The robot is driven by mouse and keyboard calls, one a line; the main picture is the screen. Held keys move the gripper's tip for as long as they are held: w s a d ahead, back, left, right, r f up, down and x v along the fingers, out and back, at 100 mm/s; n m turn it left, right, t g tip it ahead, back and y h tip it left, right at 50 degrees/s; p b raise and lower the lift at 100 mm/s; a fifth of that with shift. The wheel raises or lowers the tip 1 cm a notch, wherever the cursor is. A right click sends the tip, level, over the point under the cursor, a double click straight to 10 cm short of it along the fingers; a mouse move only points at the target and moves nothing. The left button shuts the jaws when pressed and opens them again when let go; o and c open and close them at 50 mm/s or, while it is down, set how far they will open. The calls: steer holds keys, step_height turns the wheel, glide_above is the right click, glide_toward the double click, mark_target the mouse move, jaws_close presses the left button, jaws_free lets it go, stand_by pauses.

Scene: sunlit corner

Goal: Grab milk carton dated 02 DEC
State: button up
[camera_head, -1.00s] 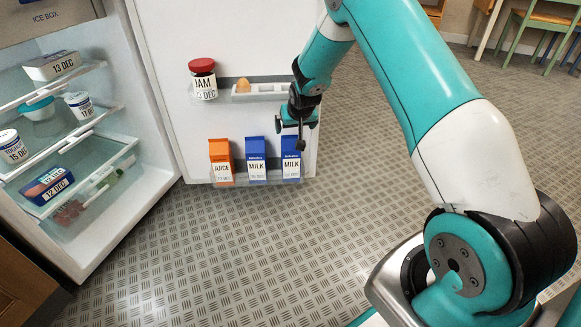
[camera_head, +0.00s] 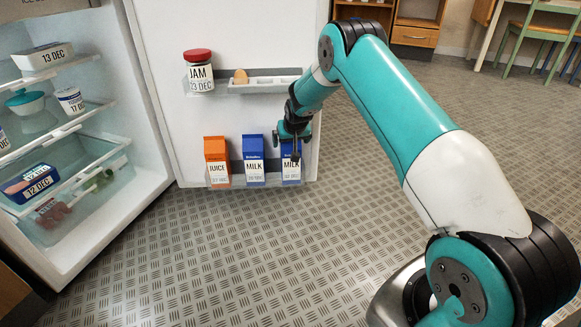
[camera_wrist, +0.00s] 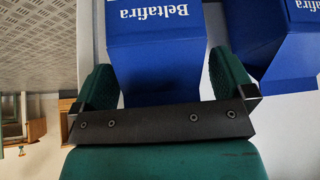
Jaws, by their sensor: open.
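Two blue-and-white milk cartons stand upright on the fridge door's lower shelf: the middle one (camera_head: 254,163) and the right one (camera_head: 291,172). Their small printed dates are too blurred to read surely. My gripper (camera_head: 294,148) is at the top of the right carton and hides part of it. In the wrist view, my open gripper (camera_wrist: 163,82) has one green finger on each side of a blue carton (camera_wrist: 155,50) marked Beltafira upside down, seemingly the right one. The other blue carton (camera_wrist: 290,50) shows beyond the right finger.
An orange juice carton (camera_head: 217,165) stands left of the milk. A jam jar (camera_head: 199,75) and an egg (camera_head: 240,76) sit on the upper door shelf (camera_head: 262,90). The fridge interior is at left. The patterned floor is clear.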

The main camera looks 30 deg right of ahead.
steer(key=c, duration=1.6)
steer(key=shift+w+r, duration=0.1)
steer(key=shift+c, duration=0.9)
